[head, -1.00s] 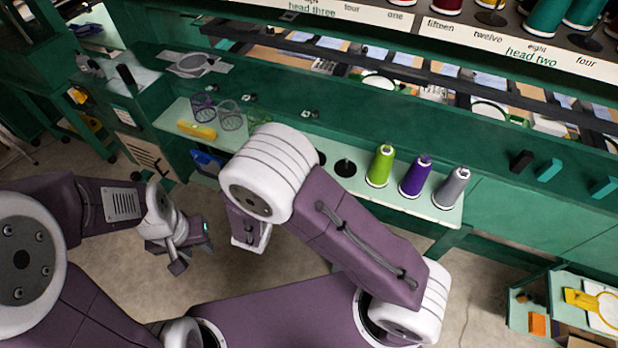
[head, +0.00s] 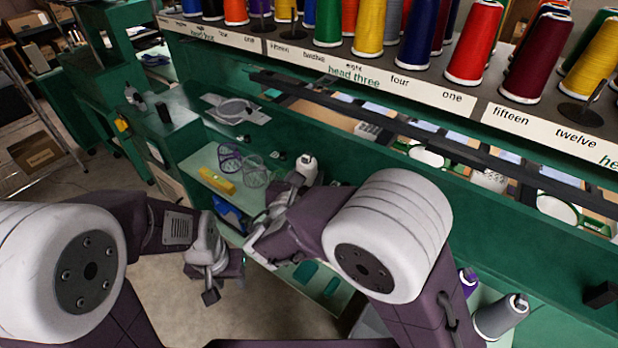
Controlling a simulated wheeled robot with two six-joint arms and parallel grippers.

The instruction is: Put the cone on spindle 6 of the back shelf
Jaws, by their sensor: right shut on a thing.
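My right gripper (head: 289,194) is behind my right arm's large white elbow, over the pale green lower shelf (head: 214,162). A long upper rack (head: 250,40) holds many coloured thread cones. Its white strip carries number words and "head three". No "6" label is readable, and I cannot tell which rack is the back shelf.
A yellow tool (head: 217,181) and wire-like holders (head: 230,158) lie on the lower shelf. A grey cone (head: 500,318) and a purple cone (head: 468,282) stand at lower right, partly hidden. A dark rail (head: 400,121) runs below the upper rack. Floor is clear at lower left.

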